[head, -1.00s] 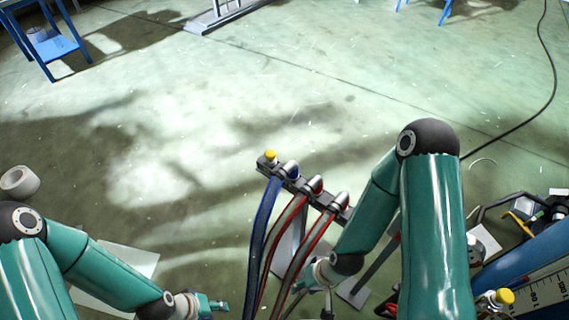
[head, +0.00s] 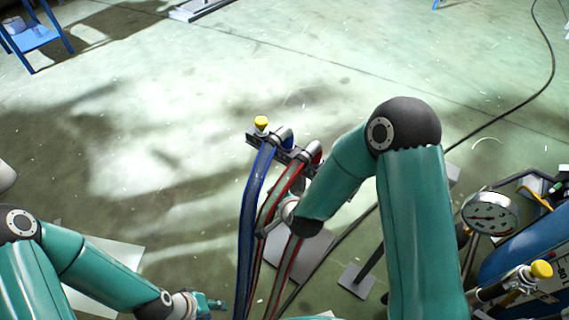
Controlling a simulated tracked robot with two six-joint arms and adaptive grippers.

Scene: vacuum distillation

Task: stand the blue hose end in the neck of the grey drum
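The blue hose (head: 252,212) hangs over a rack bar (head: 252,139) in the middle of the head view and runs down out of the bottom edge. Its end does not show. I cannot make out the grey drum. My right gripper (head: 264,236) is by the red-striped hoses (head: 270,215), just right of the blue hose; it is small and partly hidden by my arm, so its opening is unclear. My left gripper (head: 214,303) is low, left of the blue hose and apart from it; I cannot tell how its fingers stand.
A dial gauge (head: 491,213), a blue vessel with a scale (head: 530,250) and a yellow-capped valve (head: 541,269) stand at the lower right. A black cable (head: 530,98) lies on the floor. A blue stand (head: 35,40) is at the upper left.

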